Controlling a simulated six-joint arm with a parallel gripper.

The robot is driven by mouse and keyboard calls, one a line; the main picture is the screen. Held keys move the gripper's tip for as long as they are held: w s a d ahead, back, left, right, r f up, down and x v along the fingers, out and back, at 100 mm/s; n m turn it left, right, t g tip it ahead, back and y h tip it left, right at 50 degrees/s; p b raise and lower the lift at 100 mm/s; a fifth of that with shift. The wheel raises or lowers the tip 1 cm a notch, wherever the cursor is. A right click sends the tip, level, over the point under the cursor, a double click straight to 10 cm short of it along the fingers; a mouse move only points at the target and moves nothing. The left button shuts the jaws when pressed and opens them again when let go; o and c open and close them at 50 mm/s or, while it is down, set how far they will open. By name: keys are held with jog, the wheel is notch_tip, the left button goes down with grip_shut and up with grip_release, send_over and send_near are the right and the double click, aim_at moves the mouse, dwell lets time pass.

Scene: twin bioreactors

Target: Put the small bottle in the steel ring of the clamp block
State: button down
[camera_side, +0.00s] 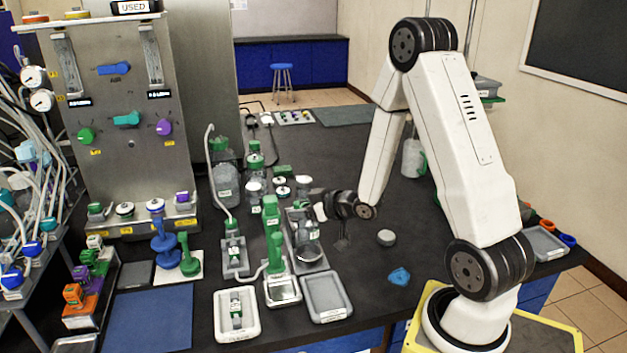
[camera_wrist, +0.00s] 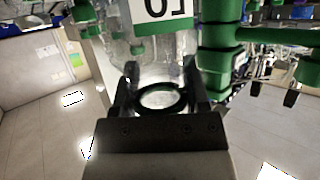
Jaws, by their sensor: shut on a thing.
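My gripper (camera_side: 318,212) reaches left, low over the bench, to the right of the green-topped apparatus. In the wrist view its two dark fingers (camera_wrist: 164,88) are closed on the sides of a clear bottle (camera_wrist: 122,52) with a green band and a white label, which appears upside down. A dark ring with a pale centre shows between the fingers. In the side view a clear vessel (camera_side: 308,234) shows just below the gripper, at a grey metal block (camera_side: 312,266).
A green column (camera_side: 272,222) stands close left of the gripper. A white tray (camera_side: 250,330) with a small green-labelled item and an empty grey tray (camera_side: 327,298) lie in front. A grey round cap (camera_side: 386,237) and a blue piece (camera_side: 399,276) lie to the right on mostly clear bench.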

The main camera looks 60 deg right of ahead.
aim_at(318, 229)
jog(key=shift+f, duration=1.5)
jog(key=shift+f, duration=0.1)
jog(key=shift+f, duration=1.65)
jog(key=shift+f, duration=0.1)
jog(key=shift+c, duration=0.4)
grip_release()
jog(key=shift+v, duration=3.8)
